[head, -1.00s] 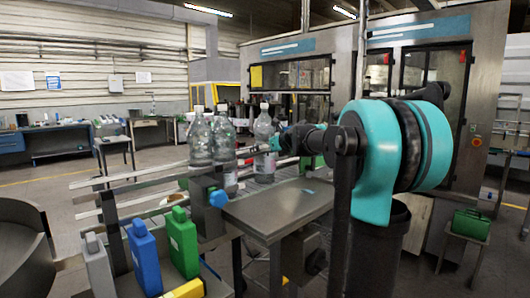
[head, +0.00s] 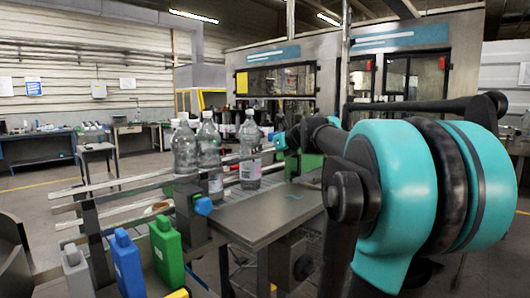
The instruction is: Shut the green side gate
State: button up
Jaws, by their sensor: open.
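My arm reaches from the right across the upper middle of the head view. My gripper (head: 279,141) is small at its far end, beside the clear bottle on the right (head: 250,150), and is open. Whether it touches anything is too small to tell. Green parts (head: 331,141) show behind my arm at the machine's infeed, and a smaller green patch (head: 291,167) shows just below the gripper. These may be the green side gate, but my arm covers much of them, so I cannot tell how far it stands open.
Several clear bottles (head: 184,148) stand upright on the conveyor behind metal guide rails (head: 120,185). A bare steel table (head: 250,215) lies below my arm. Grey, blue and green jugs (head: 166,250) stand at the front left. The labelling machine cabinet (head: 270,55) fills the back.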

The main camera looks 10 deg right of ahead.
aim_at(299, 163)
jog(key=i+l, duration=0.1)
jog(key=l, duration=0.2)
jog(key=i+l, duration=0.15)
jog(key=l, duration=0.15)
jog(key=i+l, duration=0.1)
jog(key=l, duration=0.25)
jog(key=i+l, duration=0.25)
